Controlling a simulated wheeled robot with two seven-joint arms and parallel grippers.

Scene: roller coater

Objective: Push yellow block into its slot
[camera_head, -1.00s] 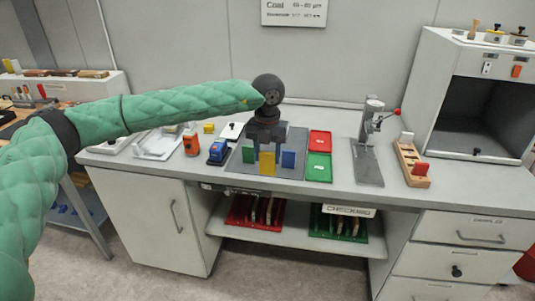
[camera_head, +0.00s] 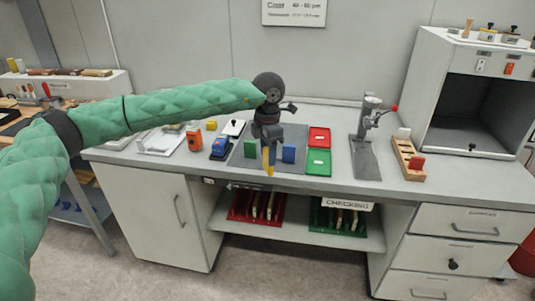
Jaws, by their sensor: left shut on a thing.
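The yellow block (camera_head: 271,160) is at the front of the dark grey mat (camera_head: 241,161) on the bench, partly hidden by my gripper. My left gripper (camera_head: 268,155) points down from above and is shut on the yellow block. A green block (camera_head: 250,149) stands to its left and a blue block (camera_head: 289,153) to its right, both apart from the yellow one. I cannot make out the slot; the arm and gripper cover the area behind the block. My right gripper is not in view.
Red (camera_head: 319,137) and green (camera_head: 318,162) trays lie right of the mat. A lever press (camera_head: 368,145) stands farther right, beside a wooden rack (camera_head: 407,158). A blue device (camera_head: 221,147) and an orange device (camera_head: 194,139) stand left. The bench's front edge is close.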

